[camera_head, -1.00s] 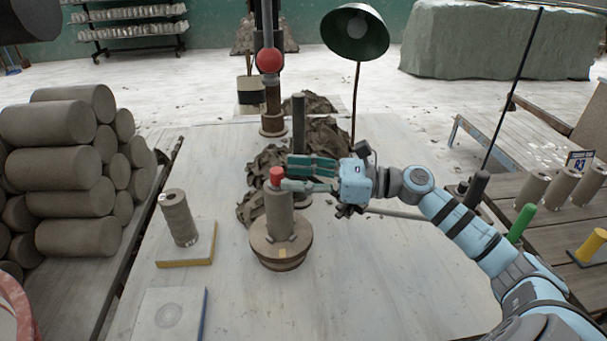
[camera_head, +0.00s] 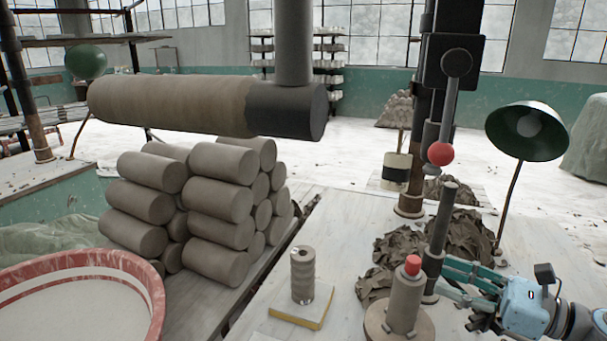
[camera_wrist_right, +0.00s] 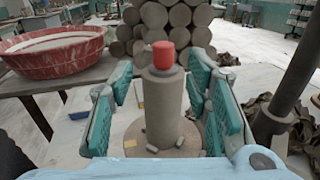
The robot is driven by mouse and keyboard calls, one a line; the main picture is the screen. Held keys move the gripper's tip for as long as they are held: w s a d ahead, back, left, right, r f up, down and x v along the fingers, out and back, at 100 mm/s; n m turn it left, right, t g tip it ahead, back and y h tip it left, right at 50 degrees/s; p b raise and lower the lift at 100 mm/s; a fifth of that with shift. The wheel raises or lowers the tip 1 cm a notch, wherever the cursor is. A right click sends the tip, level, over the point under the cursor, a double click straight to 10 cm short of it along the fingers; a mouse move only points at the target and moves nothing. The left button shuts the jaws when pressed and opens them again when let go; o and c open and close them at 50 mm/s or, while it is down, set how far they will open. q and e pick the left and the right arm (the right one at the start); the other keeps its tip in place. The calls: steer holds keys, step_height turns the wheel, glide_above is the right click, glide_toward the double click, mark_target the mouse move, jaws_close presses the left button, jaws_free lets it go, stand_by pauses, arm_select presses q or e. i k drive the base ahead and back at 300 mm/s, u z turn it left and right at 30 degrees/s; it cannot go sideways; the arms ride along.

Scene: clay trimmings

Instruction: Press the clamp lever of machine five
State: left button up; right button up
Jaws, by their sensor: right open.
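A dark lever (camera_head: 450,100) with a red ball knob (camera_head: 440,153) hangs down on a tall dark machine column (camera_head: 433,115), right of centre in the head view. No machine number is readable. My right gripper (camera_head: 442,276) is low at the right, beneath and clearly apart from the knob. Its teal fingers are open beside a grey-brown cylinder with a red cap (camera_head: 413,265). In the right wrist view the capped cylinder (camera_wrist_right: 163,105) stands upright, framed between the two open fingers (camera_wrist_right: 160,88); contact is not visible. My left gripper is out of view.
A dark upright post (camera_head: 438,235) is close to my right fingers. A green lamp (camera_head: 527,130) and clay scraps (camera_head: 385,255) are nearby. Stacked clay rolls (camera_head: 222,200) and a red-rimmed tub (camera_head: 140,275) lie left.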

mark_target(457, 63)
steer(key=k, duration=1.45)
